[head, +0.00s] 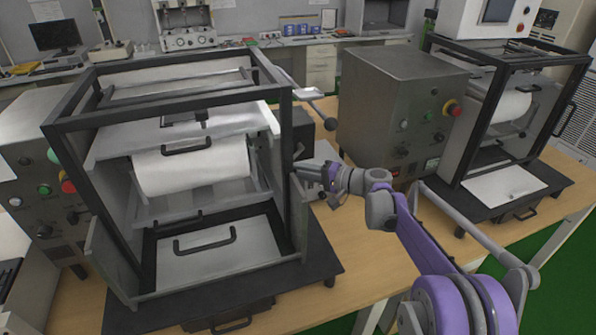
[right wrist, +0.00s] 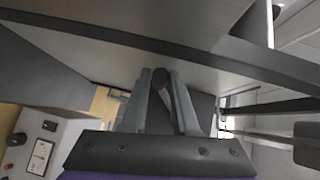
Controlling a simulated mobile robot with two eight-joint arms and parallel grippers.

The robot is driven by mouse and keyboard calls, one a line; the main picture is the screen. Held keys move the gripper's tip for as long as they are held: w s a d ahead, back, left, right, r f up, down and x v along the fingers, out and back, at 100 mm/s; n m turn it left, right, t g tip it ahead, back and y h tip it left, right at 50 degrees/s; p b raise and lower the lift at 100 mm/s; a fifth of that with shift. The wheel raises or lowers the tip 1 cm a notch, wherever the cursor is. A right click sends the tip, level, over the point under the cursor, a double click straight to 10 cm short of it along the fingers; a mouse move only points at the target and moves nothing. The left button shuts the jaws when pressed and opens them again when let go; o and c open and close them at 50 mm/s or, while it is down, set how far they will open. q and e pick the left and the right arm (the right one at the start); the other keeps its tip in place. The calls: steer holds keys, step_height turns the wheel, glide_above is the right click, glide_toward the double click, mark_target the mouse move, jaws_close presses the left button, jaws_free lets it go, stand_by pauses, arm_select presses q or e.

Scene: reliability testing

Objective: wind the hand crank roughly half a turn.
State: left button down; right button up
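My right gripper (head: 312,172) reaches in low against the right side of the left-hand test machine (head: 296,215). In the right wrist view its two grey fingers (right wrist: 163,95) lean in on either side of a small dark rounded piece (right wrist: 160,82), which looks like the crank's handle. The rest of the crank is hidden in the head view by the machine's frame and the gripper. A lever with a dark ball knob (head: 330,124) sticks out higher on the same side, apart from the gripper. My left gripper is not in view.
A grey control box (head: 395,108) with a red button stands right of my gripper. A second machine (head: 510,130) stands farther right. Bare wooden bench (head: 375,262) shows below my right arm. The machine's dark base plate (head: 318,270) juts out beneath the gripper.

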steer(key=o, duration=0.3)
steer(key=b+v, duration=0.1)
steer(key=v, duration=1)
